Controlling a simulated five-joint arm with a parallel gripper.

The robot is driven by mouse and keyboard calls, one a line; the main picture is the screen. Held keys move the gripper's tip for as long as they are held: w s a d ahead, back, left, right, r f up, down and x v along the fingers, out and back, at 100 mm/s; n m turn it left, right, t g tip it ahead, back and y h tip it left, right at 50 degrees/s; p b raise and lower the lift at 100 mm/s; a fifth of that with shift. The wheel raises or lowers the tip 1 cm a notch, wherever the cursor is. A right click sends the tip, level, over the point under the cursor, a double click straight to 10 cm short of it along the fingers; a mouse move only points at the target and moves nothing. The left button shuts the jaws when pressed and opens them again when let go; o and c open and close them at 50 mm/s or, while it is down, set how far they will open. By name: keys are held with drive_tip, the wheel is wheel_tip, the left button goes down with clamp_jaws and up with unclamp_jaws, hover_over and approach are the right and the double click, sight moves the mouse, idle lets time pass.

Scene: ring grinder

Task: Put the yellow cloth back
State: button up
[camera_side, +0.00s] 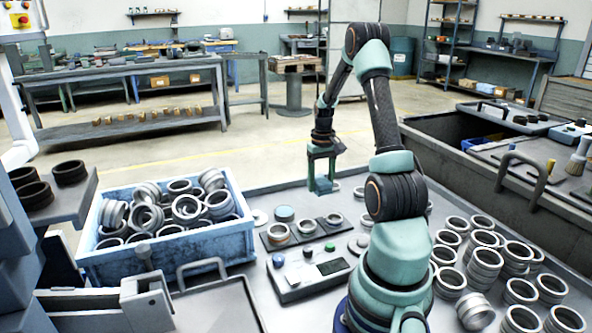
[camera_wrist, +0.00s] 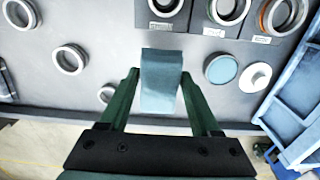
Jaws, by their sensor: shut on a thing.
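My gripper (camera_side: 322,178) is at the far edge of the grey table, fingers pointing down. It is shut on a folded blue-grey cloth-like piece (camera_wrist: 161,85), which shows between the two green fingers in the wrist view. The piece looks blue-grey, not yellow, and no yellow cloth shows in either view. In the side view it is small between the fingers, and I cannot tell whether it touches the table.
A blue crate (camera_side: 172,262) full of metal rings stands at the left. A row of dark ring holders (camera_side: 292,240), a blue disc (camera_wrist: 222,68) and a button box (camera_side: 310,279) lie mid-table. Several loose rings (camera_side: 487,260) stand at the right.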

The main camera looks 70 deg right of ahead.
sight(320, 210)
drive_tip(key=shift+f, duration=3.35)
drive_tip(key=shift+f, duration=0.1)
drive_tip(key=o, duration=1.3)
